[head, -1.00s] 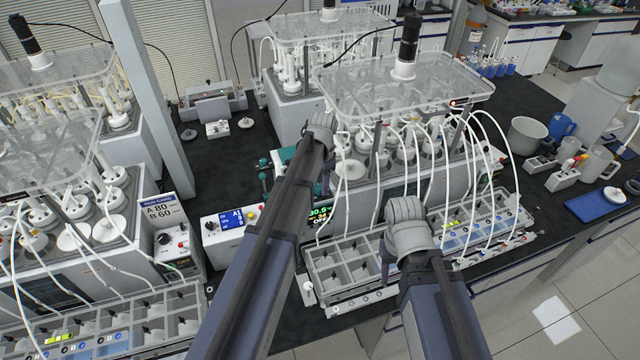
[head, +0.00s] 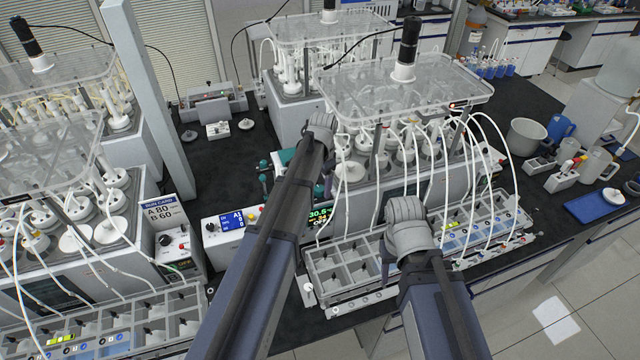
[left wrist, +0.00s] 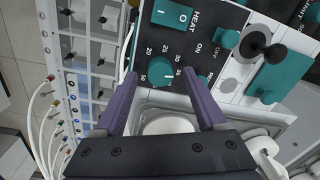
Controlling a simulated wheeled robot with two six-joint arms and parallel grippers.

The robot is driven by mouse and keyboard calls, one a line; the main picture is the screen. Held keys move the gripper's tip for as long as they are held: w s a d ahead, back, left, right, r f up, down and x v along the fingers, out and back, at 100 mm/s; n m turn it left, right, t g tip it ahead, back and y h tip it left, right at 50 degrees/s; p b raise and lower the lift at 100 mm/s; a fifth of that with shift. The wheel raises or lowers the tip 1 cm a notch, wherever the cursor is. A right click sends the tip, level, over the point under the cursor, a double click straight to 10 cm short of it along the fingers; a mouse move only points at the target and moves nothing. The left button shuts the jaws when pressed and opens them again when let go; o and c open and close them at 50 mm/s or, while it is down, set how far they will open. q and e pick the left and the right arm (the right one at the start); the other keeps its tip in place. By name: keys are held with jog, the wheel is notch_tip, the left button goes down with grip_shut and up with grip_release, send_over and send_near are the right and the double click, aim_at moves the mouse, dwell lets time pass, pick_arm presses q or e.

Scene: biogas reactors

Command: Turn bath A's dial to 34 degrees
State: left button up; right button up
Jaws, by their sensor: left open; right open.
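In the left wrist view a round teal dial (left wrist: 160,70) with a white pointer mark sits on a dark panel with printed numbers, among them 20, 25 and 30. I cannot read its exact setting. My left gripper (left wrist: 162,78) is open, its two purple fingers on either side of the dial; contact cannot be told. A teal HEAT switch (left wrist: 172,13) is on the same panel. My right gripper (head: 388,262) is open above the grey compartment tray (head: 350,290).
Several white tubes arch over the reactor's front at right. A clear lid plate (head: 400,85) covers the bottles. A control box with a blue display (head: 232,218) and a run card (head: 163,211) stand left of my left arm.

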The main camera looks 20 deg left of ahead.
aim_at(321, 190)
pick_arm(q)
notch_tip(321, 190, up, 7)
jog(key=p, duration=0.6)
jog(key=shift+s+d, duration=0.15)
pick_arm(e)
notch_tip(321, 190, up, 7)
pick_arm(q)
jog(key=shift+s+f, duration=0.1)
jog(key=shift+f, duration=0.05)
pick_arm(e)
jog(key=shift+s+f, duration=0.1)
jog(key=shift+s, duration=0.05)
